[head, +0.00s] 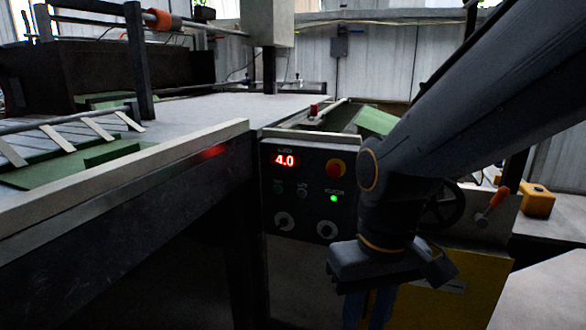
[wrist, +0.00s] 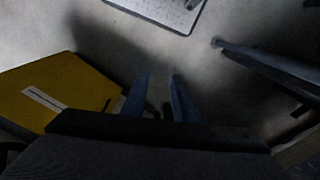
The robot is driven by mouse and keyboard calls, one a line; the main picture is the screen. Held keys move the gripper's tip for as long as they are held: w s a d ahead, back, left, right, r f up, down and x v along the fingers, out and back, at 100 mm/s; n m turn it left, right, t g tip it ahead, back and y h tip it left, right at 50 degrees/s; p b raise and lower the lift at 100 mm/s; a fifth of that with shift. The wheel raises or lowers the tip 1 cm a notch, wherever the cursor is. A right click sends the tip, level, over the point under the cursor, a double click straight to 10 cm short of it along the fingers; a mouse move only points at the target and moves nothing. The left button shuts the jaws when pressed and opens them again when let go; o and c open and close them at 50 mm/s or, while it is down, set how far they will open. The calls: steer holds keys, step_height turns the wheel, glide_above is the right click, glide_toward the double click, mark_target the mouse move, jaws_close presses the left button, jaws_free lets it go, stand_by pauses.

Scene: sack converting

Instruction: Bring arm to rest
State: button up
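My arm (head: 450,100) reaches in from the upper right in the head view, with its wrist bent so that my gripper (head: 376,312) hangs downward in front of the machine. In the wrist view my gripper (wrist: 160,78) shows two blue-grey fingers with a gap between them. Nothing is held in the gap, and grey floor lies below. The fingertips are cut off or dark in the head view.
A control panel (head: 305,190) with a red 4.0 display, a red knob and a lit green lamp is close behind my gripper. A yellow panel (head: 470,290) is to the right and shows in the wrist view (wrist: 60,92). A table with green sheets (head: 85,165) is at left.

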steer(key=d+r+m+p, duration=0.2)
steer(key=d+r+p, duration=0.6)
steer(key=p, duration=0.8)
steer(key=shift+s+d+r+m+h, duration=0.15)
steer(key=shift+d+r+m+h, duration=0.2)
steer(key=shift+r, duration=0.35)
